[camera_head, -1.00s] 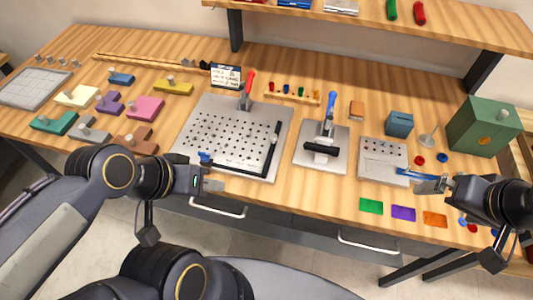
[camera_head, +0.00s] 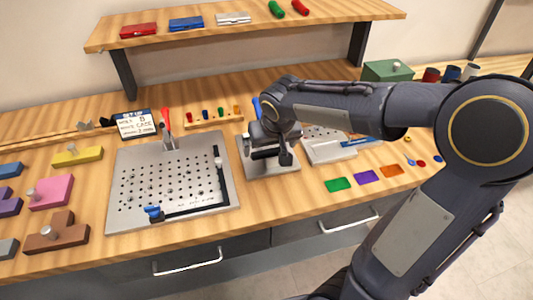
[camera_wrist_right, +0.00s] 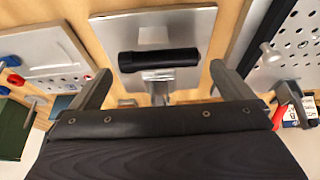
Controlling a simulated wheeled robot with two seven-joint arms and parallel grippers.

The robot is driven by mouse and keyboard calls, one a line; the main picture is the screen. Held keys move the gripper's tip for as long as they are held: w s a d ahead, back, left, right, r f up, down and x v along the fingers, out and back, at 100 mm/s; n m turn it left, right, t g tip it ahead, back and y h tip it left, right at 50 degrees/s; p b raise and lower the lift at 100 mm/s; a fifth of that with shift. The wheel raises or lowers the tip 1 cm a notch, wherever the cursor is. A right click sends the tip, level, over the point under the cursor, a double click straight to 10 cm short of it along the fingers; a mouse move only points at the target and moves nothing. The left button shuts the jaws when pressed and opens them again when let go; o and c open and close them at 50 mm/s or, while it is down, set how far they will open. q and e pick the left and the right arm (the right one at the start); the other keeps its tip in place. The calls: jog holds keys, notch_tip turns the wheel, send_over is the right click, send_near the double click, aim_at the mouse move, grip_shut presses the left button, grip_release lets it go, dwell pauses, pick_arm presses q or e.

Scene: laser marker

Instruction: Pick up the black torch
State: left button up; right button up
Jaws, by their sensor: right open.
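The black torch (camera_head: 264,154) is a dark cylinder lying on a square metal plate (camera_head: 285,167) with an upright clamp behind it. In the right wrist view the torch (camera_wrist_right: 158,59) lies crosswise, whole and clear of the fingers. My right gripper (camera_head: 268,137) is over this plate, hiding part of the clamp. In the wrist view its fingers (camera_wrist_right: 160,83) are spread wide with nothing between them, and the torch shows beyond and between the tips. My left gripper is out of view.
A perforated plate (camera_head: 130,185) with a red-handled clamp stands left of the torch. A smaller grey plate (camera_head: 330,150) is to the right. Green, purple and orange cards (camera_head: 367,177) lie near the front edge. A raised shelf (camera_head: 240,32) runs along the back.

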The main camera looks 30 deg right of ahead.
aim_at(269, 153)
jog(key=x, duration=0.3)
jog(key=shift+r, duration=0.1)
jog(key=c, duration=0.8)
jog(key=shift+r, duration=0.1)
